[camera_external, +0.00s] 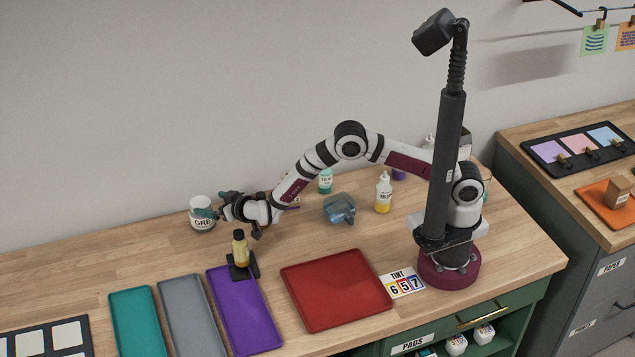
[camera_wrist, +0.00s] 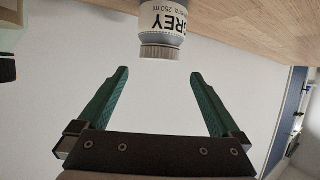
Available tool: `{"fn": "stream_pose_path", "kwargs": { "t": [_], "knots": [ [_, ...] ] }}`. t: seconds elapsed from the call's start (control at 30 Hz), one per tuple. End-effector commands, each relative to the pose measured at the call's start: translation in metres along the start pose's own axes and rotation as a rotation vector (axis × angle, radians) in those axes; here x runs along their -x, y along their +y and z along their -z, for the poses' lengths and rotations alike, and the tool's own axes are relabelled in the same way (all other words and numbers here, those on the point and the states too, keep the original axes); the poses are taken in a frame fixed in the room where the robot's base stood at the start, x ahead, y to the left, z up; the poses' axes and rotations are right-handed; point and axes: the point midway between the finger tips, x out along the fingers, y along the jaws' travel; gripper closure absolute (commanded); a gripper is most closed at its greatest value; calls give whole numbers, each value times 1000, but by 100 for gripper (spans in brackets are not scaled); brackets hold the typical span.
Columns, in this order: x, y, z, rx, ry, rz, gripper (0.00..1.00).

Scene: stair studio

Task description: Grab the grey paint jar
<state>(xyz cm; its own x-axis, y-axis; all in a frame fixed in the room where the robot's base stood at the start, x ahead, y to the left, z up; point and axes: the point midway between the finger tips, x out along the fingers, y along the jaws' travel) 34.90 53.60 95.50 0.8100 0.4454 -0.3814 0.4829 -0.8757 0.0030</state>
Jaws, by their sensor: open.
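The grey paint jar (camera_external: 201,222) stands upright on the wooden table near the wall; its label reads "GRE" where my gripper leaves it uncovered. In the wrist view, which is upside down, the jar (camera_wrist: 168,22) shows a "GREY 250 ml" label and a ribbed lid, with part of it cut off by the frame's top edge. My gripper (camera_external: 216,203) is at the jar's right side, at about its upper height. In the wrist view my gripper's green fingers (camera_wrist: 160,75) are spread wide and empty, with the jar beyond the tips and roughly centred between them.
A yellow bottle (camera_external: 240,248) on a black stand is in front of my gripper. Teal (camera_external: 135,322), grey (camera_external: 190,318), purple (camera_external: 243,315) and red (camera_external: 335,290) trays lie along the front. A blue object (camera_external: 339,208) and another yellow bottle (camera_external: 383,192) stand to the right. Table left of the jar is clear.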

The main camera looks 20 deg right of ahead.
Motion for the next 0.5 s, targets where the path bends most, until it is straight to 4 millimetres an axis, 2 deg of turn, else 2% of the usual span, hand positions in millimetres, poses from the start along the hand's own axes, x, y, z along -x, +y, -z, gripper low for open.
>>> {"fn": "stream_pose_path", "kwargs": {
  "t": [0.13,0.3,0.5],
  "knots": [
    [-11,1,-21,-1,-2,-1,0],
    [-48,2,-19,-5,0,-2,0],
    [-58,1,-18,-3,-1,1,0]
  ]
}}
